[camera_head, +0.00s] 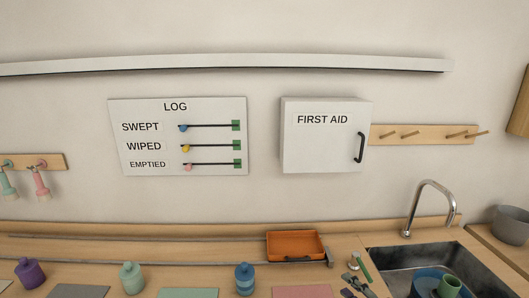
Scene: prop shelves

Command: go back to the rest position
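My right gripper (356,286) shows only as a small dark shape at the bottom edge, left of the sink. Its fingers are too small and cut off to tell whether they are open or shut. A green stick-like thing (362,267) stands right beside it; I cannot tell whether they touch. My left gripper is not in view.
An orange tray (296,258) sits at the counter's back. Purple (30,273), mint (132,278) and blue (244,279) bottles stand along the front. The sink (393,258) has a tall faucet (427,204). A log board (178,106) and first aid cabinet (322,146) hang above.

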